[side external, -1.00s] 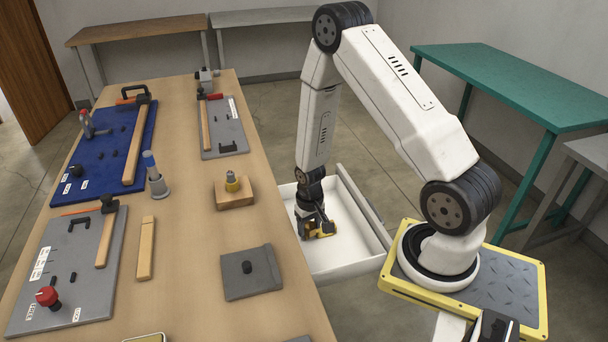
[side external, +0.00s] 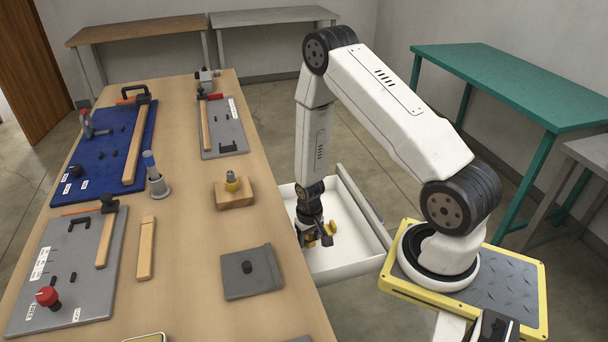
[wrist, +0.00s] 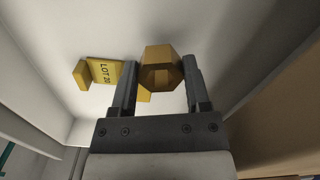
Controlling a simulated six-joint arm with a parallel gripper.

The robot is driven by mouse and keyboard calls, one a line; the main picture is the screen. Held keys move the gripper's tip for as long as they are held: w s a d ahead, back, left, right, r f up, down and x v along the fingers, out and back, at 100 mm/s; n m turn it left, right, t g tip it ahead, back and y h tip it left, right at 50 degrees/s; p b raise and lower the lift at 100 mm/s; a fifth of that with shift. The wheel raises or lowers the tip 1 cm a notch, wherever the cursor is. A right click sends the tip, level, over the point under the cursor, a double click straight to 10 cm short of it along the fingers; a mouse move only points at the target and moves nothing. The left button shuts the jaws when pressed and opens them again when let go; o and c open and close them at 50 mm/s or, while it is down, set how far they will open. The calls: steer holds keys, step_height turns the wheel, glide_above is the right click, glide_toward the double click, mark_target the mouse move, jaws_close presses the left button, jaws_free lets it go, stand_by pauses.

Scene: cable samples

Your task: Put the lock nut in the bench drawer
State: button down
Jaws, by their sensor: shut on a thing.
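The lock nut (wrist: 161,57) is a brass-coloured hexagonal piece with a hole, seen between the two fingers in the wrist view. My gripper (wrist: 161,72) is shut on it. In the side view my gripper (side external: 318,239) is down inside the open white bench drawer (side external: 349,260), at its table side. Whether the nut touches the drawer floor, I cannot tell. The drawer's pale floor (wrist: 82,48) shows in the wrist view.
A yellow tag (wrist: 105,71) marked "LOT 20" and a yellow block beside it are in the drawer, left of my fingers. The drawer walls are close around my gripper. The wooden bench (side external: 185,285) holds boards and tools.

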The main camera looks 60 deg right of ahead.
mark_target(309, 251)
steer(key=shift+f, duration=1.65)
steer(key=shift+f, duration=0.1)
steer(key=shift+c, duration=1.7)
jaws_free()
step_height(309, 251, up, 12)
